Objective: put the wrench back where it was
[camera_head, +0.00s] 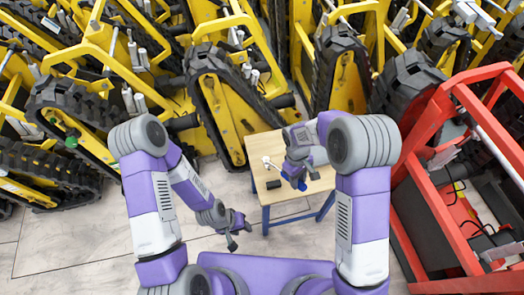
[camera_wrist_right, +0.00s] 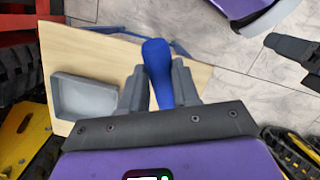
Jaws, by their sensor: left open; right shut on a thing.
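My right gripper (camera_wrist_right: 159,80) is shut on a blue rounded handle (camera_wrist_right: 158,62) in the right wrist view. The handle stands between both fingers, and its other end is hidden by the gripper. I cannot tell from its visible part whether this is the wrench. In the head view the right gripper (camera_head: 296,178) is above the small wooden table (camera_head: 257,146), with a bit of blue showing under it. My left gripper (camera_head: 240,236) is open and empty, in front of the table to its left, over the floor.
A grey open tray (camera_wrist_right: 60,112) is on the table, beside the held handle. Yellow tracked carriers (camera_head: 222,115) crowd behind; a red frame (camera_head: 440,115) stands right. Floor at left front is clear.

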